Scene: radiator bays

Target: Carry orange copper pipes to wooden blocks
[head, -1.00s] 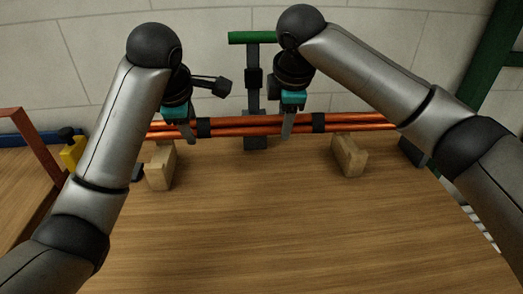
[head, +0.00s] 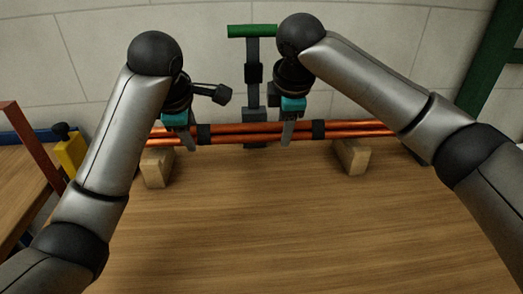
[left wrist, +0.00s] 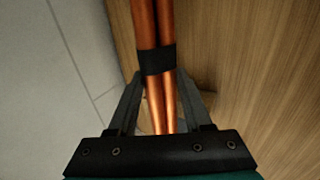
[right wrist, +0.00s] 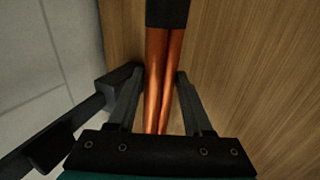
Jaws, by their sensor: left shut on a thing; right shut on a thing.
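The orange copper pipes (head: 260,132) form a long bundle held by black bands, lying level across the back of the table in the head view. My left gripper (head: 187,138) is shut on the pipes near their left part; they run between its fingers in the left wrist view (left wrist: 158,108). My right gripper (head: 287,136) is shut on them right of the middle, as the right wrist view also shows (right wrist: 157,90). The left wooden block (head: 157,168) and right wooden block (head: 355,157) stand under the bundle, tops partly hidden by it. I cannot tell whether pipes and blocks touch.
A dark post with a green crossbar (head: 252,31) stands behind the pipes, against a pale block wall. A yellow object (head: 70,152) and a reddish frame (head: 36,148) are at the left. The wooden tabletop (head: 270,220) in front is clear.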

